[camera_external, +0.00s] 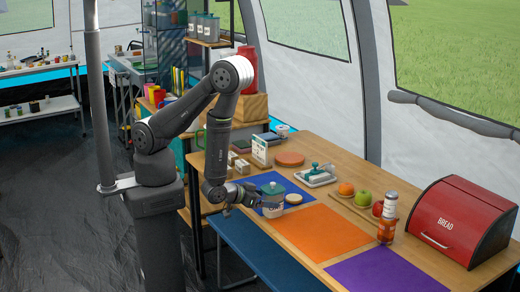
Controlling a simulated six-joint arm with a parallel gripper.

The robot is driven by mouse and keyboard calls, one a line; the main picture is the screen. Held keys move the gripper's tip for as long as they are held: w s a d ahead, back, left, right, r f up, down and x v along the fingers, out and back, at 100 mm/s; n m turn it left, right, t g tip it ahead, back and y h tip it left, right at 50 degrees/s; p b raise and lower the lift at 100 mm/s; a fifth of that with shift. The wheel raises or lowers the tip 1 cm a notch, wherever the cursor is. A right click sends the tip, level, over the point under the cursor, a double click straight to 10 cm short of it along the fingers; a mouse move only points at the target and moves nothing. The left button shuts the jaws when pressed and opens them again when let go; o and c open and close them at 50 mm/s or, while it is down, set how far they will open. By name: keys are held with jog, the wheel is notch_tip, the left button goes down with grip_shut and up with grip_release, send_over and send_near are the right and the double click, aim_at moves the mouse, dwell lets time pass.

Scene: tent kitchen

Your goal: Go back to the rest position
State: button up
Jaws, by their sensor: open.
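My gripper (256,204) is at the left front part of the wooden table, low over the blue mat (302,200). Its fingers are beside a jar (272,190) with a dark teal lid and a pale label. The fingers are small in the picture, and I cannot tell whether they touch the jar. My arm reaches down from its base at the left, with its elbow raised. A small round pale lid or disc (293,198) lies on the blue mat just right of the jar.
On the table (410,252) are an orange mat (316,234), a purple mat (385,273), a sauce bottle (388,218), a board with fruit (358,211), a red bread box (462,220) and a white tray (318,177). Boxes (262,150) stand at the back left. A blue bench (262,260) runs along the front.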

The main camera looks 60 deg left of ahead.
jog(key=x, duration=0.3)
jog(key=shift+w, duration=0.2)
jog(key=shift+w+f, duration=0.1)
jog(key=shift+f, duration=0.15)
